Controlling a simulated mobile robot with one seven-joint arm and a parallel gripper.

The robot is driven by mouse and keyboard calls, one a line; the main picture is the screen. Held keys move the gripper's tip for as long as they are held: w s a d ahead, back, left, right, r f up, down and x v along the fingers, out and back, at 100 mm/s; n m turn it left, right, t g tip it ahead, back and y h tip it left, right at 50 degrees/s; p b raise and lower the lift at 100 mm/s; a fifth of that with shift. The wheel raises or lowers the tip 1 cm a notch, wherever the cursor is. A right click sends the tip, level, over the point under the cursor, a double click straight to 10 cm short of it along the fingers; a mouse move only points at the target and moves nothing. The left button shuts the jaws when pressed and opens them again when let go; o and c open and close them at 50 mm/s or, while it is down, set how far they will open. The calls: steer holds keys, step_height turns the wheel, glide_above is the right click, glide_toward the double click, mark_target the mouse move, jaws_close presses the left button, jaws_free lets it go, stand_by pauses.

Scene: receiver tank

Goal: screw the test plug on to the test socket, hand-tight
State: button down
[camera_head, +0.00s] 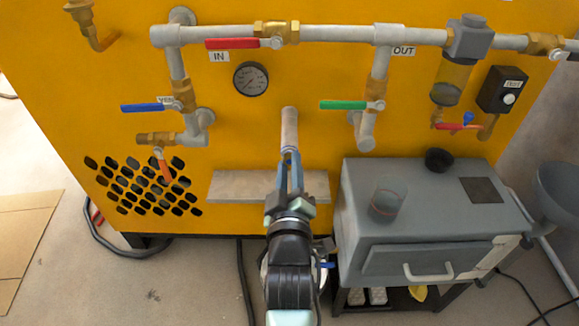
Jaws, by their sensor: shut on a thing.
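A pale grey-pink pipe stub (289,127) stands out from the middle of the yellow panel, below and right of the gauge; I take it for the test socket. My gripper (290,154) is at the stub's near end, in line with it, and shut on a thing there. I take this thing for the test plug. The fingers mostly hide it, so I cannot tell where plug and stub meet, or how far one is on the other.
A narrow shelf (240,186) lies under my gripper. A round gauge (250,79) and a green-handled valve (350,105) flank the stub. Grey piping (340,34) runs above.

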steer(key=m, duration=0.2)
steer(key=shift+m, duration=0.4)
steer(key=c, duration=0.6)
jaws_free()
steer(key=shift+m, duration=0.3)
steer(key=s+p, duration=0.3)
steer(key=s, duration=0.4)
